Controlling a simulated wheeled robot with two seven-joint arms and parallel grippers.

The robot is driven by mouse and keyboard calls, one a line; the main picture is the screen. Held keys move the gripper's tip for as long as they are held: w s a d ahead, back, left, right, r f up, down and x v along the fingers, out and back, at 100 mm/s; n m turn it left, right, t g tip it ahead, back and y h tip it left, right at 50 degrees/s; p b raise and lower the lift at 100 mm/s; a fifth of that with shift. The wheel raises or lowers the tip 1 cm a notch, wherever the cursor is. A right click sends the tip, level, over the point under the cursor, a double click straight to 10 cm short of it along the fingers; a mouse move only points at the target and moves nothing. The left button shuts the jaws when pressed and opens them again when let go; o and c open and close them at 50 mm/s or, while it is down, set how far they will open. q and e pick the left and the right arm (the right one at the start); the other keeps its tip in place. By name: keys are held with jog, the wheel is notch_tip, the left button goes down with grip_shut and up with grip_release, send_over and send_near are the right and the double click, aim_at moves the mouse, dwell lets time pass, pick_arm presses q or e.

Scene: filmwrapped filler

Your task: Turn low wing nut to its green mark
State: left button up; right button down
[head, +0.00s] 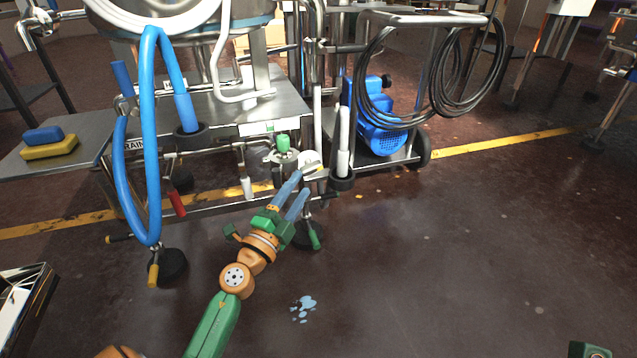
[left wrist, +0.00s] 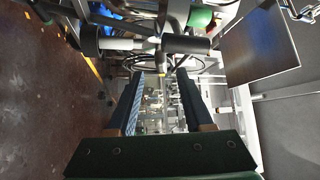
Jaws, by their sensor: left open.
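My left gripper (head: 302,182) reaches up from the bottom of the head view to the low pipework under the steel frame. Its two fingers are apart with a gap between them, and nothing is visibly held. The left wrist view also shows the open gripper (left wrist: 160,76). A white round fitting (head: 309,159) with a small metal piece is just beyond the fingertips. A green-capped fitting (head: 283,143) stands to its upper left. I cannot make out the wing nut or its green mark for certain.
A steel frame (head: 265,105) with black feet stands ahead. A blue hose (head: 148,150) hangs at the left. A blue pump (head: 380,125) sits on a wheeled cart to the right. A blue puddle (head: 303,307) lies on the floor. The right floor is mostly clear.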

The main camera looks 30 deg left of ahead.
aim_at(308, 174)
pick_arm(q)
jog(key=x, duration=0.6)
jog(key=shift+w+r, duration=0.15)
jog(key=shift+w, duration=0.15)
grip_shut()
